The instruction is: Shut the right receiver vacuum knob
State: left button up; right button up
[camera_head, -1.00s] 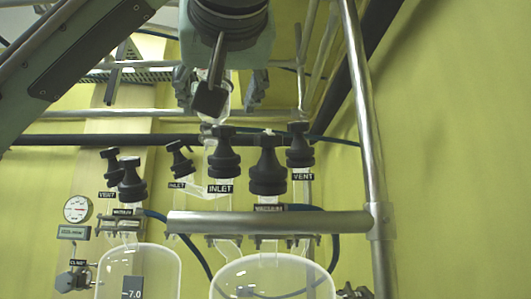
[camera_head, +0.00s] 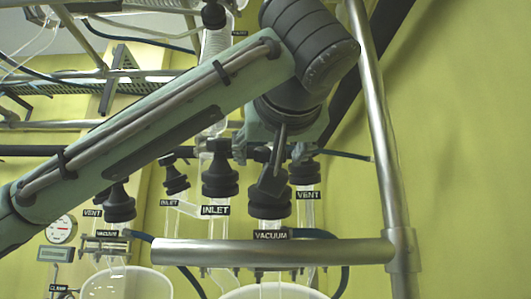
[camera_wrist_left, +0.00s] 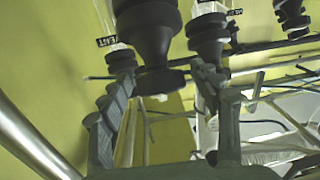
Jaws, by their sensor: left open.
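The right receiver vacuum knob (camera_head: 268,208) is black and ribbed, above a VACUUM label in the head view. Its upper part is hidden behind my left gripper (camera_head: 278,158), which points down over it. In the left wrist view, a large black knob (camera_wrist_left: 152,42), apparently this one, reaches with its narrow end between the fingers of my left gripper (camera_wrist_left: 160,108). The fingers are apart, one on each side of it. I cannot tell whether either finger touches it. My right gripper is in neither view.
The right INLET knob (camera_head: 219,170) and VENT knob (camera_head: 304,172) stand close on either side. A horizontal metal rail (camera_head: 200,252) crosses below, joining an upright post (camera_head: 378,130) at the right. Another knob (camera_head: 119,204) stands at left.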

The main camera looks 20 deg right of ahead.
pick_arm(q)
jog(key=shift+w, duration=0.15)
jog(key=c, duration=1.2)
jog(key=shift+o, duration=0.2)
jog(key=shift+m+h, duration=0.3)
